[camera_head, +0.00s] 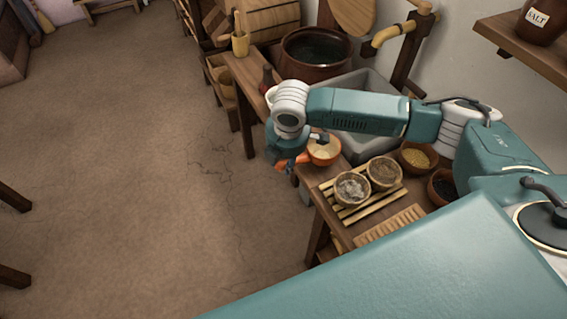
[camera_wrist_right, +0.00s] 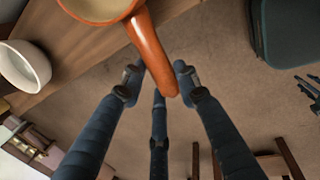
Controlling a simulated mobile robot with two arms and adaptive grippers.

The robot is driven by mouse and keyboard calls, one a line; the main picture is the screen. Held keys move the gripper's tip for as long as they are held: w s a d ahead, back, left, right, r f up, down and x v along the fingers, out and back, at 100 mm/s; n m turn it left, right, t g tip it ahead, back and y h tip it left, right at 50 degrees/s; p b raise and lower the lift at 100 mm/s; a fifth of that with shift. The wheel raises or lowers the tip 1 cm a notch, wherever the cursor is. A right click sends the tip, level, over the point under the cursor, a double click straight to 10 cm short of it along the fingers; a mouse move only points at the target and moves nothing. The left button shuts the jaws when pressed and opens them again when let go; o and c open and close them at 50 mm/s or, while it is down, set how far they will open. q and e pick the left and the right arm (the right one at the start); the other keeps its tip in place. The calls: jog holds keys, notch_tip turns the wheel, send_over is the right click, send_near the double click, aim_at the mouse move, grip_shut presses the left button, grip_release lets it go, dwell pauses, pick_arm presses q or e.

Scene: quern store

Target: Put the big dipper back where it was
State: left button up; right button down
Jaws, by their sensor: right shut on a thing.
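The big dipper (camera_head: 323,153) is an orange-brown round bowl with a pale inside and a thick handle. It shows at the front edge of the wooden bench (camera_head: 328,173); I cannot tell whether it rests there or is held just above. My right gripper (camera_head: 285,165) is at its handle, partly hidden by my own wrist. In the right wrist view the fingers (camera_wrist_right: 158,85) close around the end of the curved handle (camera_wrist_right: 148,45), and part of the dipper's bowl shows at the top edge.
Two small filled bowls (camera_head: 352,188) (camera_head: 384,172) stand on a slatted rack. A bowl of yellow grain (camera_head: 418,156) and a dark-filled bowl (camera_head: 441,187) are to the right. A grey stone sink (camera_head: 369,83) and big brown pot (camera_head: 316,54) lie behind.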

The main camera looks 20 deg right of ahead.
jog(key=shift+s+x, duration=0.2)
jog(key=shift+x, duration=0.8)
jog(key=shift+f, duration=0.1)
jog(key=c, duration=1.3)
grip_release()
jog(key=v, duration=1.2)
